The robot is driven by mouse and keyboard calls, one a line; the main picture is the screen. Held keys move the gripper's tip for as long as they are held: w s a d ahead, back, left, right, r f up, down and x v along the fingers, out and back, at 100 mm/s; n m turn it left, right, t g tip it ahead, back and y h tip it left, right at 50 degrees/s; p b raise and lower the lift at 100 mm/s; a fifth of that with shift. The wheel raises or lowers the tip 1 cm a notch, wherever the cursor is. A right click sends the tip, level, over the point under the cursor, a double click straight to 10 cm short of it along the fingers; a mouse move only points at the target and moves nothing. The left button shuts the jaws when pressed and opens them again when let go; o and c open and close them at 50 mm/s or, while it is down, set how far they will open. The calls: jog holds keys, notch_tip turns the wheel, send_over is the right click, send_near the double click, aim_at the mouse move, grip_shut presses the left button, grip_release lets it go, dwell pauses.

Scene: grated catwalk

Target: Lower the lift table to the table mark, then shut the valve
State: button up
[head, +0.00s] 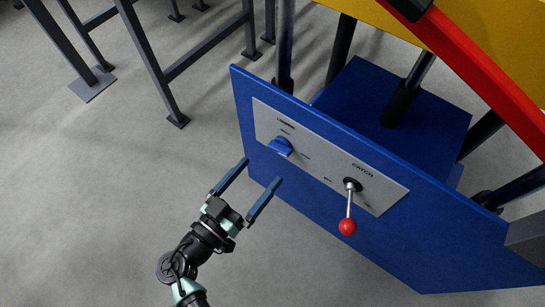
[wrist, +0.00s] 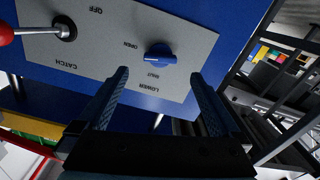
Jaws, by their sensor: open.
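The valve is a blue knob (head: 280,147) at the left of a grey plate (head: 325,165) on the lift table's blue front panel (head: 410,245). In the wrist view the knob (wrist: 160,57) sits by the labels LOWER, OPEN and SHUT; which one it points to is unclear. The CATCH lever (head: 349,205), with a red ball, hangs downward at the plate's right. My gripper (head: 260,172) is open and empty, its fingers pointing at the knob and short of it. The wrist view shows the knob between and beyond the fingertips. The table mark cannot be made out.
The lift table's yellow upper part (head: 490,45) and a red beam (head: 470,70) rise at the right, with dark posts below. A blue block (head: 435,115) stands behind the panel. Dark metal frame legs (head: 150,65) stand at the back left.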

aim_at(277, 151)
jog(key=b+x, duration=0.1)
jog(key=x, duration=0.5)
jog(key=c, duration=1.4)
